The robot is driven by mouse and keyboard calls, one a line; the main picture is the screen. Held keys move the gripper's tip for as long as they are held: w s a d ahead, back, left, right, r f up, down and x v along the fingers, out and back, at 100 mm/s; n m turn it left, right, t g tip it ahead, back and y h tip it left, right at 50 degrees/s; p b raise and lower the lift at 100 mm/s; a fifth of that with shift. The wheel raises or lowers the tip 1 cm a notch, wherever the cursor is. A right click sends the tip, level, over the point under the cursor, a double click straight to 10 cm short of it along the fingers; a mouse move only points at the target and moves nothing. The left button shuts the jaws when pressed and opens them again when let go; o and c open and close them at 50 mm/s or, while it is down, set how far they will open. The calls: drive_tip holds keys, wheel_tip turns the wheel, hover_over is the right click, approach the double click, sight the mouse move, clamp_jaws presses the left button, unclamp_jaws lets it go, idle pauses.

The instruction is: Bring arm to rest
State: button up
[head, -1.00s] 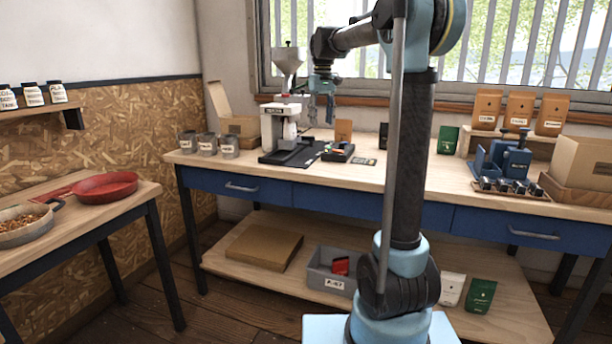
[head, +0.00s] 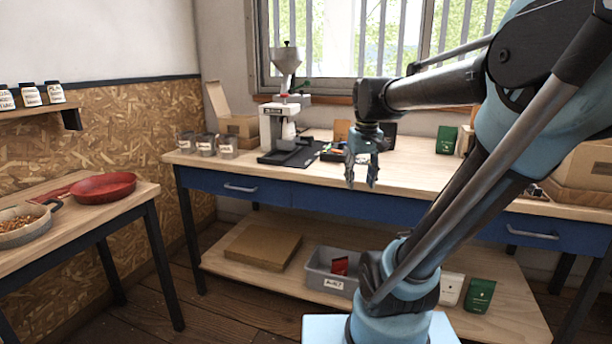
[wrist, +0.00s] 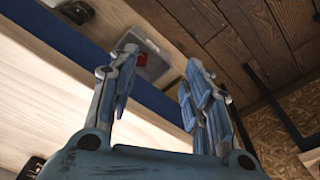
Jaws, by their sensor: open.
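My gripper (head: 362,182) hangs from my bent arm, pointing down, in front of the workbench (head: 420,178) near its front edge in the head view. Its fingers are spread and nothing is between them. In the wrist view my gripper (wrist: 155,85) also shows open and empty. My arm leans across the right side of the head view and hides part of the bench top there.
A grey bin (head: 325,272) with a red packet sits on the lower shelf. A side table at left holds a red pan (head: 103,187). Floor between the tables is clear.

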drive_tip(key=s+d+f+m, duration=0.1)
drive_tip(key=s+d+f, duration=0.1)
drive_tip(key=s+f, duration=1.1)
wheel_tip(320, 180, down, 3)
drive_tip(key=shift+s+d+f+m+t, duration=0.15)
drive_tip(key=shift+s+d+m+t, duration=0.15)
drive_tip(key=shift+d+t, duration=0.1)
drive_tip(key=shift+w+f, duration=0.2)
drive_tip(key=shift+w, duration=0.25)
